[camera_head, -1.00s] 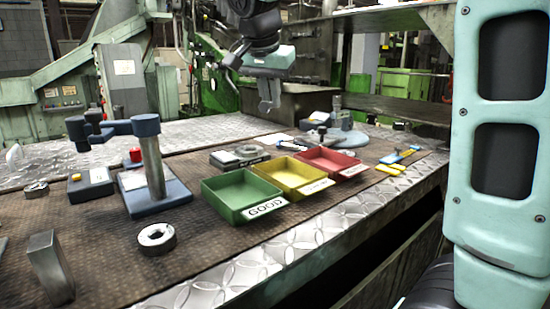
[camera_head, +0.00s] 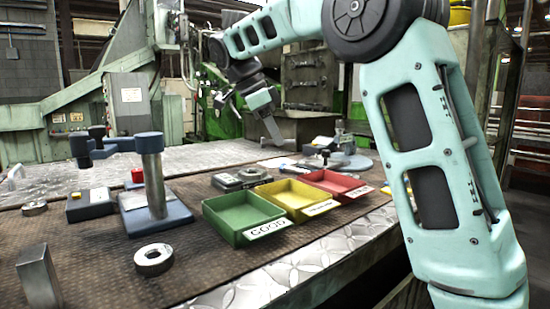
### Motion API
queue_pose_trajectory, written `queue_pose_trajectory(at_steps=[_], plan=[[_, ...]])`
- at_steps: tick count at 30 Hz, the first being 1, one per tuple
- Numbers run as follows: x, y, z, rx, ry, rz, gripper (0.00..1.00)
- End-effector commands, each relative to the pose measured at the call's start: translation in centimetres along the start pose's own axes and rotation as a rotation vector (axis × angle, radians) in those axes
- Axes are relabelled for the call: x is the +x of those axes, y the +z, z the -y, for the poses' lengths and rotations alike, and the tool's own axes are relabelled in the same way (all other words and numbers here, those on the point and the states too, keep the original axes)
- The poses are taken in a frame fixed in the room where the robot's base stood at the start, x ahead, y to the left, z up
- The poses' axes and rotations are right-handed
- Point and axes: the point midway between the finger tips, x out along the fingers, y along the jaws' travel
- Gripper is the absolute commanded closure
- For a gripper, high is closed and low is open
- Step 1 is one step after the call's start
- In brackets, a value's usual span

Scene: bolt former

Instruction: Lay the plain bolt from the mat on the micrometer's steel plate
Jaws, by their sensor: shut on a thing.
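My gripper (camera_head: 272,132) hangs from the arm above the back of the bench, behind the coloured trays, jaws pointing down. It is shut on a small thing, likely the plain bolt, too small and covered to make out. No loose bolt shows on the brown mat (camera_head: 205,262). A low grey device with a pale round top (camera_head: 228,180) lies on the mat behind the green tray. A grey instrument (camera_head: 321,144) stands by a round blue-grey base (camera_head: 350,162) at the back right. I cannot tell which of them carries the micrometer's steel plate.
Green (camera_head: 240,238), yellow (camera_head: 318,212) and red (camera_head: 360,193) trays stand in a row. My arm covers the right side.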

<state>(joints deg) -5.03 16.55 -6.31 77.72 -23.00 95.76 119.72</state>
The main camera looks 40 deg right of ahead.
Motion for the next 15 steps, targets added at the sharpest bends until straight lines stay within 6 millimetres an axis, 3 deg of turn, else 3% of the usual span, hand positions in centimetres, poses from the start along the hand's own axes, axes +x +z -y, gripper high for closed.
queue_pose_trajectory(at_steps=[9,15], plan=[[3.3,1.6,-0.3,-0.002,0.0,0.0,1.0],[3.5,1.7,-0.3,-0.001,-0.002,0.001,1.0]])
